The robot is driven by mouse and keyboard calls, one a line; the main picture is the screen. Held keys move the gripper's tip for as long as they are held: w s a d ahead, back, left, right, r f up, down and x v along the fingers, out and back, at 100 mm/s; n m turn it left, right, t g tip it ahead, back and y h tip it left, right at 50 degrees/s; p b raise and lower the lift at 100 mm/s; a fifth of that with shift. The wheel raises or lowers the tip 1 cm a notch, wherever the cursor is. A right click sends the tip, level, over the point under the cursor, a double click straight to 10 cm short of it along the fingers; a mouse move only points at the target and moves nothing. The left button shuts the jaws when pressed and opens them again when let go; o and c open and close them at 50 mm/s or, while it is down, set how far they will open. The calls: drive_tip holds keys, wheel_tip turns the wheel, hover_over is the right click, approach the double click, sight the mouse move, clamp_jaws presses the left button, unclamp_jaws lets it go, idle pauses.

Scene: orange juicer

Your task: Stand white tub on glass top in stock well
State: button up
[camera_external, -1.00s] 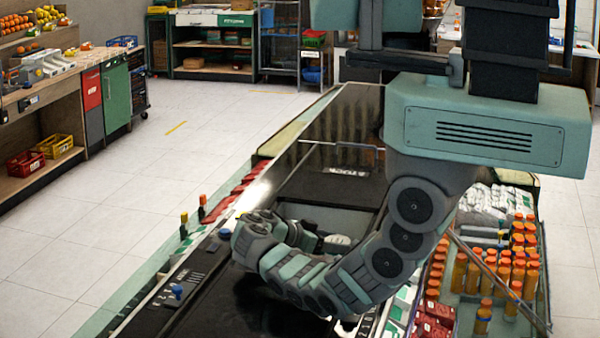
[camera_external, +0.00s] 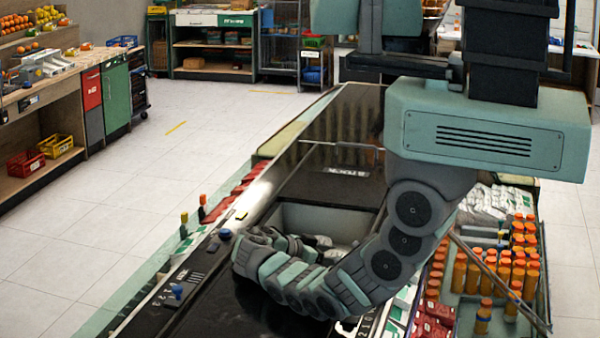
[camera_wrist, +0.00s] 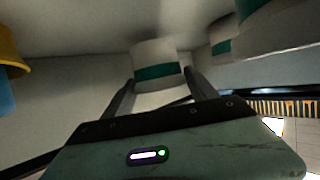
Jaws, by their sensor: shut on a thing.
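In the wrist view, a white tub (camera_wrist: 154,52) with a green band is between the two fingers of my gripper (camera_wrist: 160,78), which is shut on it. Pale walls surround it there. In the external view, my gripper (camera_external: 308,244) reaches from the curled arm into the open stock well (camera_external: 300,214), a pale-walled recess in the dark counter. The tub is mostly hidden by the arm there. The dark glossy glass top (camera_external: 225,300) runs along the counter in front of the well.
More white tubs with green bands (camera_wrist: 222,38) are close at upper right in the wrist view. A yellow and blue object (camera_wrist: 10,60) is at its left edge. Orange-capped bottles (camera_external: 515,265) crowd the right side. A blue knob (camera_external: 225,234) is left of the arm.

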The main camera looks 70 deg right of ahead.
drive_tip(key=shift+s+f, duration=0.1)
drive_tip(key=shift+f, duration=0.15)
